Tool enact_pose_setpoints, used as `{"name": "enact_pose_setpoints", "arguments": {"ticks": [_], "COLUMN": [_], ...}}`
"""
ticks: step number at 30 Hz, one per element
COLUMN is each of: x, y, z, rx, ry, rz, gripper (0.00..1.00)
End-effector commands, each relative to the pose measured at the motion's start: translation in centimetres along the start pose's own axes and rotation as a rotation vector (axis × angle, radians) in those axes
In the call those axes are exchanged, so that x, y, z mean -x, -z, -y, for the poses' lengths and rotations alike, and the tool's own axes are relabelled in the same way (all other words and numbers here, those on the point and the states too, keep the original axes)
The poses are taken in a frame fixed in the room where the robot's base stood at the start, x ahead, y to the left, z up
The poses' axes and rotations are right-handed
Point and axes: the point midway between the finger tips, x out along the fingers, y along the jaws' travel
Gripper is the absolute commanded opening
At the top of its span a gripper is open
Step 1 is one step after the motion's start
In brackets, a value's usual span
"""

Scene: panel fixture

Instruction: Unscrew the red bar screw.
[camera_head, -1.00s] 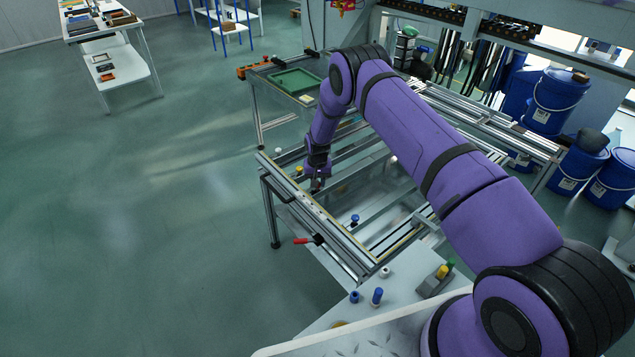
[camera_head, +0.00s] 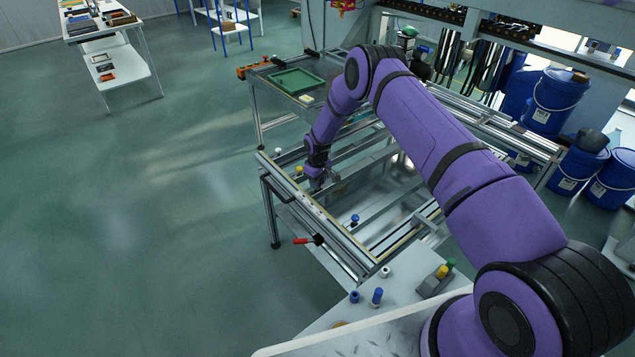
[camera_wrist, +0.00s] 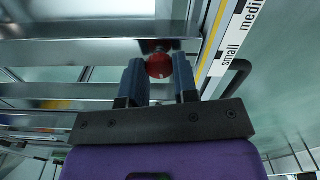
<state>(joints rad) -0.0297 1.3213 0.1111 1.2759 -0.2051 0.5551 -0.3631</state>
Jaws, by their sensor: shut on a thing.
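The red bar screw (camera_wrist: 159,66) shows in the wrist view as a round red knob at the metal bar's end, beside the frame rail. My gripper (camera_wrist: 158,62) has one dark blue finger on each side of the knob and is shut on it. In the head view my gripper (camera_head: 317,186) is low at the left rail of the panel fixture (camera_head: 335,228). The red screw is hidden there behind the gripper. The screw's threads cannot be seen.
A yellow knob (camera_head: 299,169) and a blue knob (camera_head: 354,220) sit along the same fixture. A green tray (camera_head: 296,81) lies on the far table.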

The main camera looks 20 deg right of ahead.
Motion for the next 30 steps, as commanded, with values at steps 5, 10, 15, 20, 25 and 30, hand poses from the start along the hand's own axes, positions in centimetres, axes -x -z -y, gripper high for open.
{"name": "enact_pose_setpoints", "arguments": {"ticks": [5,10,15,20,25,30], "x": [0.00,0.00,0.00,0.00,0.00,0.00], "y": [-0.02,-0.01,-0.01,-0.01,-0.01,0.00], "z": [-0.08,-0.06,-0.06,-0.05,-0.03,-0.01], "rx": [0.043,0.059,0.060,0.060,0.059,0.059], "ry": [-0.001,-0.001,-0.001,-0.001,0.000,0.000], "rz": [0.000,0.000,0.000,0.000,0.000,0.000], "gripper": [0.04,0.04,0.04,0.04,0.53,0.53]}}
